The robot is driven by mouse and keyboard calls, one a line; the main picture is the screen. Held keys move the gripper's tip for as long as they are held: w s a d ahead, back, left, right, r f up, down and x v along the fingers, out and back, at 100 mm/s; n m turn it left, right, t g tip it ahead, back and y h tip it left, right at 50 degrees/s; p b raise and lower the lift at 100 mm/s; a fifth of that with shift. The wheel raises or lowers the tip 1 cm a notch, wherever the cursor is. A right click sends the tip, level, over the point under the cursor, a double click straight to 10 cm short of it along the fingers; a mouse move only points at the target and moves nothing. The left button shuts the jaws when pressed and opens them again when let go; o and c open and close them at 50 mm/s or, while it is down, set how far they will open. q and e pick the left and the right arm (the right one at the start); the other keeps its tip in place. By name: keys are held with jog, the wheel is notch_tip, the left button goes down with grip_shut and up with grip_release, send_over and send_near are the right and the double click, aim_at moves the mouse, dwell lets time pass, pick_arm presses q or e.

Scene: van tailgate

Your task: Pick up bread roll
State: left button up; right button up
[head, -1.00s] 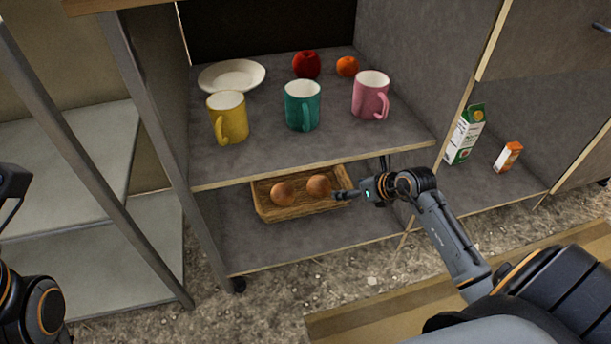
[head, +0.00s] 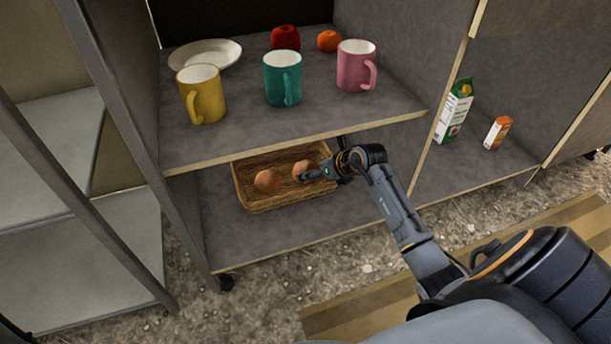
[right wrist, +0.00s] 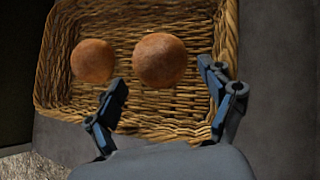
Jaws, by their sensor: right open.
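Two round brown bread rolls lie in a wicker basket (head: 285,198) on the lower shelf. The left roll (head: 267,181) also shows in the right wrist view (right wrist: 93,60). The right roll (head: 303,170) is the nearer one in the right wrist view (right wrist: 159,59). My right gripper (head: 318,173) reaches in over the basket's right part, beside the right roll. In the right wrist view its two fingers (right wrist: 164,82) are spread apart, with the right roll ahead between them and nothing held. My left gripper is out of view.
The upper shelf (head: 240,135) sits just above the basket and carries yellow, teal and pink mugs, a plate, a red apple and an orange. A milk carton (head: 454,110) and a small orange-white carton (head: 497,132) stand in the right compartment.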

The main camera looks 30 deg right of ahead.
jog(key=b+x, duration=0.2)
jog(key=x, duration=0.1)
jog(key=shift+w+a+f, duration=0.1)
jog(key=shift+w+f, duration=0.1)
jog(key=shift+f, duration=0.1)
jog(key=c, duration=0.8)
jog(key=shift+r, duration=0.1)
